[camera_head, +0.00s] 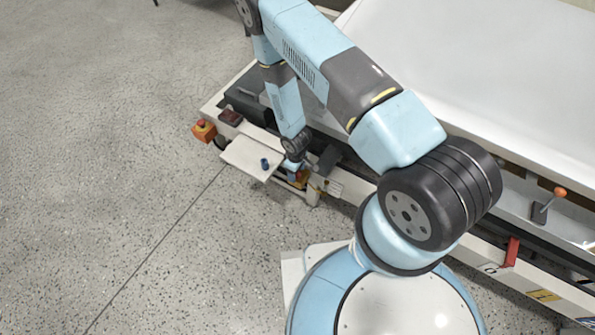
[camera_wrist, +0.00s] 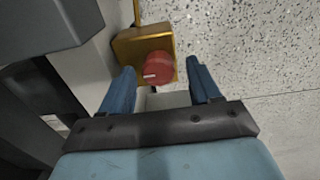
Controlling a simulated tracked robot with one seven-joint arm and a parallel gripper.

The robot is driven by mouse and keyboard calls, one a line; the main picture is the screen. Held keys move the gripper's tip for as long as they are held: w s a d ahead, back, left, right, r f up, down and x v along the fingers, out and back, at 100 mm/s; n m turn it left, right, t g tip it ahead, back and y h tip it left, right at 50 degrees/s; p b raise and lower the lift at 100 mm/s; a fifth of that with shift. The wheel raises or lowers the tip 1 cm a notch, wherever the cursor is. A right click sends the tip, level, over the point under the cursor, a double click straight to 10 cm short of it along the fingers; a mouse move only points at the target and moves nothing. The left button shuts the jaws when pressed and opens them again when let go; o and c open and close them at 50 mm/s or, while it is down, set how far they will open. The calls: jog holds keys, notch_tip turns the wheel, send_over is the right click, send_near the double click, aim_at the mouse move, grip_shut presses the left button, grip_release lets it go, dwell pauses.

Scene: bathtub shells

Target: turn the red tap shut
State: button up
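A round red knob (camera_wrist: 158,68) with a white mark sits on a yellow block (camera_wrist: 128,44) in the wrist view; it looks like the red tap. My gripper (camera_wrist: 162,78) is open, its two blue fingers apart and pointing towards the knob. The knob appears between the fingertips, nearer the left one; I cannot tell whether either touches it. In the head view my gripper (camera_head: 293,168) is low at the machine's front edge, beside a small yellow part (camera_head: 302,178). The knob is mostly hidden there.
A white shelf (camera_head: 243,157) with a small blue cylinder (camera_head: 265,164) is left of my gripper. An orange box (camera_head: 204,131) with a red top is further left. A red lever (camera_head: 512,251) and an orange-knobbed lever (camera_head: 559,193) are at right. Floor at left is clear.

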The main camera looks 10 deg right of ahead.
jog(key=shift+w, duration=0.1)
jog(key=shift+r, duration=0.6)
notch_tip(320, 180, up, 12)
jog(key=shift+r, duration=0.25)
dwell(0.4)
